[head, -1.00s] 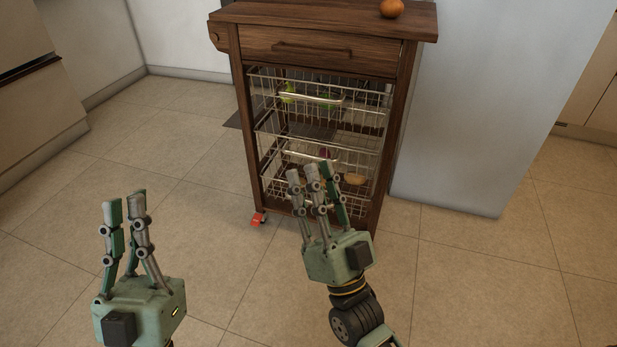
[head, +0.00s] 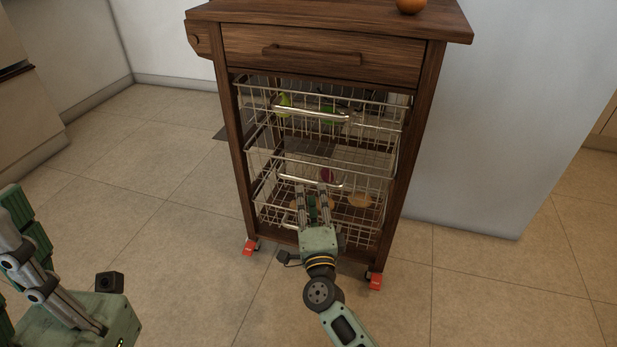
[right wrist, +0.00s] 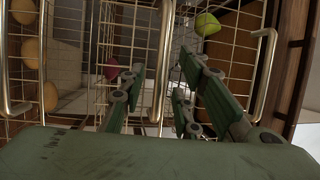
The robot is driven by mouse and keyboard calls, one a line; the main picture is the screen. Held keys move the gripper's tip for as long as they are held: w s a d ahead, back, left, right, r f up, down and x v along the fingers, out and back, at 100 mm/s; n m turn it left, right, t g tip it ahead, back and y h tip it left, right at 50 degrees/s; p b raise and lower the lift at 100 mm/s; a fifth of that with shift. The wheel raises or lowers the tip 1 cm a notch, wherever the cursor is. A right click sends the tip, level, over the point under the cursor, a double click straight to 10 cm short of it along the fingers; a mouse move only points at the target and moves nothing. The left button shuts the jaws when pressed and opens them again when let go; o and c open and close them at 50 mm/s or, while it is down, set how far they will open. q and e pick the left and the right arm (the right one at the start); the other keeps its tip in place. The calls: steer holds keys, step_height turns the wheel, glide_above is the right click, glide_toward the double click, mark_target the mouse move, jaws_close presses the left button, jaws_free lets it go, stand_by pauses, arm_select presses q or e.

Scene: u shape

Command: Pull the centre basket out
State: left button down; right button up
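The centre basket (head: 350,165) is a wire basket in a dark wooden cart, pushed in, with a metal bar handle (head: 300,172) along its front. A dark red round item (head: 327,175) sits in it. My right gripper (head: 313,188) is at the basket's front, just at the handle. In the right wrist view the centre handle (right wrist: 165,60) runs between the spread fingers of my right gripper (right wrist: 152,68), which look open; contact is unclear. My left gripper (head: 12,215) is empty at the left edge, partly cut off, its fingers seemingly apart.
The top basket (head: 375,110) holds green produce and has its own handle (head: 310,115). The bottom basket (head: 345,222) holds brownish round items. A closed drawer (head: 320,55) is above. Red-marked castors (head: 375,280) stand at the cart's feet. The tiled floor (head: 480,290) in front is clear.

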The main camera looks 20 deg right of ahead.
mark_target(310, 182)
steer(key=b+x, duration=0.1)
steer(key=x, duration=0.5)
steer(key=shift+c, duration=0.3)
jaws_close()
steer(key=shift+s, duration=0.1)
